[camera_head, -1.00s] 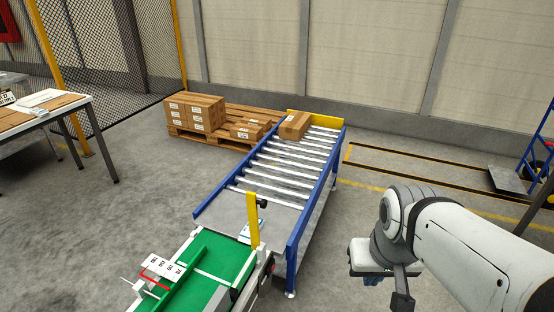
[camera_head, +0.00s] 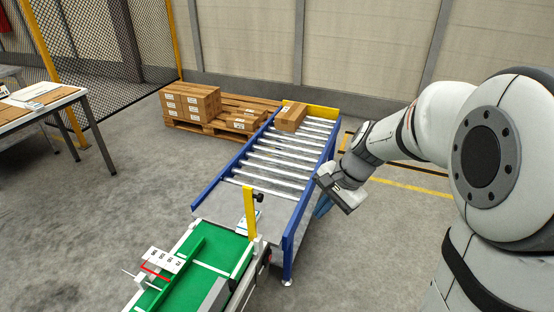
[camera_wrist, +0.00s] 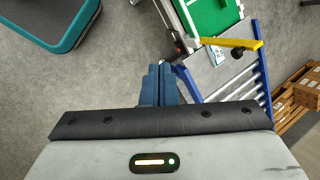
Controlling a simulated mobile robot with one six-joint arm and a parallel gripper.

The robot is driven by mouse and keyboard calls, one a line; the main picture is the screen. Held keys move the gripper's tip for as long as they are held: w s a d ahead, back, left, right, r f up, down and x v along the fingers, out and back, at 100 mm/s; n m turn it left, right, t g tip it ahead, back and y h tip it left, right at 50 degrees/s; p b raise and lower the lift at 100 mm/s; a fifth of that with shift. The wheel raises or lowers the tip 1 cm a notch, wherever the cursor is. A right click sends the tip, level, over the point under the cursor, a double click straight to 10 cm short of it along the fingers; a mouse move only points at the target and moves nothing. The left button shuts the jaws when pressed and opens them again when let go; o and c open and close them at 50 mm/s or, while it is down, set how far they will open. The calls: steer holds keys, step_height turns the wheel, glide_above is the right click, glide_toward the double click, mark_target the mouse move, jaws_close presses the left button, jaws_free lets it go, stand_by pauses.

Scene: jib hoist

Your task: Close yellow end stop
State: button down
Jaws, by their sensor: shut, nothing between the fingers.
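The yellow end stop (camera_head: 250,212) is a narrow yellow bar with a black knob. It stands upright in the head view, where the green belt meets the roller table. In the wrist view the yellow bar (camera_wrist: 222,42) and its knob show at the upper right. My gripper (camera_head: 323,206) is right of the roller table's blue side rail, apart from the end stop. In the wrist view its blue fingers (camera_wrist: 160,84) are together and hold nothing.
The roller table (camera_head: 283,225) has blue side rails and a yellow plate (camera_head: 322,112) at its far end, with a carton (camera_head: 290,117) beside it. The green belt conveyor (camera_head: 190,282) is at the front. Cartons on a pallet (camera_head: 195,125) stand behind.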

steer(key=w+a+f+m+t+y+p, duration=0.1)
steer(key=w+f+m+y+p, duration=0.1)
steer(key=w+f+m, duration=0.55)
steer(key=w+a+f+m+y+p, duration=0.15)
steer(key=w+m, duration=0.25)
steer(key=w, duration=0.7)
steer(key=a+r+p+x, duration=0.2)
steer(key=p+x, duration=0.1)
steer(key=x, duration=0.9)
steer(key=shift+a+f+y, duration=0.15)
steer(key=shift+a+y, duration=0.15)
steer(key=shift+y, duration=0.15)
steer(key=shift+w, duration=0.1)
